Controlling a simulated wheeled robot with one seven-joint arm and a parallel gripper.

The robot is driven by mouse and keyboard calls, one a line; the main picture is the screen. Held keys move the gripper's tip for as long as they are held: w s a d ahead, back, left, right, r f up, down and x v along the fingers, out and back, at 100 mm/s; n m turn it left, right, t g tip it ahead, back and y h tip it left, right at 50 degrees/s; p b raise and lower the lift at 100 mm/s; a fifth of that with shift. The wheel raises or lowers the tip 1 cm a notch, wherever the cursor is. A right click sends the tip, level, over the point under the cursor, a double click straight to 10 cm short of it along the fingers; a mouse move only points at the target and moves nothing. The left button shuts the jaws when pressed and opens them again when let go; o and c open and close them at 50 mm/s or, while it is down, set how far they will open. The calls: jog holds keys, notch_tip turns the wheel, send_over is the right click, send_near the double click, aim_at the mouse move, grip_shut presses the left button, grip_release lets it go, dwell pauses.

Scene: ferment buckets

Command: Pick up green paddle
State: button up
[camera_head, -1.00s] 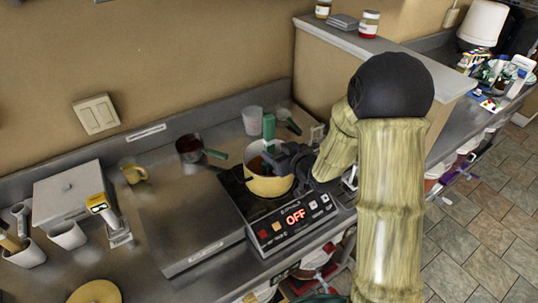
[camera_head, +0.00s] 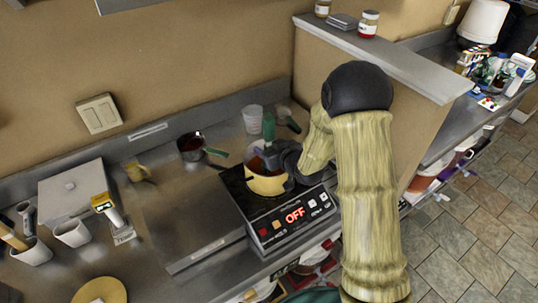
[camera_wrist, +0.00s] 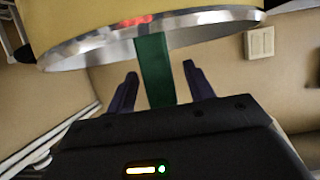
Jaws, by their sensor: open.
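The green paddle (camera_head: 269,126) stands upright in the yellow pot (camera_head: 267,185), with its upper part above the rim. The pot sits on the black hot plate. In the wrist view the green paddle (camera_wrist: 154,72) shows as a flat strip crossing the pot's metal rim, between my two dark fingers. My gripper (camera_wrist: 160,71) is open, with a gap visible on each side of the paddle. In the head view my gripper (camera_head: 270,157) is over the pot, beside the paddle; its fingertips are hard to make out. The paddle's lower end is hidden in the pot.
The hot plate (camera_head: 252,220) shows OFF. A partition wall (camera_head: 400,110) rises to the right. The steel counter left of the hot plate (camera_head: 175,215) is clear.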

aim_at(271, 124)
jog(key=shift+c, duration=0.2)
jog(key=c, duration=1.1)
jog(key=shift+r, duration=0.15)
notch_tip(271, 124, up, 10)
jog(key=shift+f+b, duration=0.1)
jog(key=shift+b, duration=1)
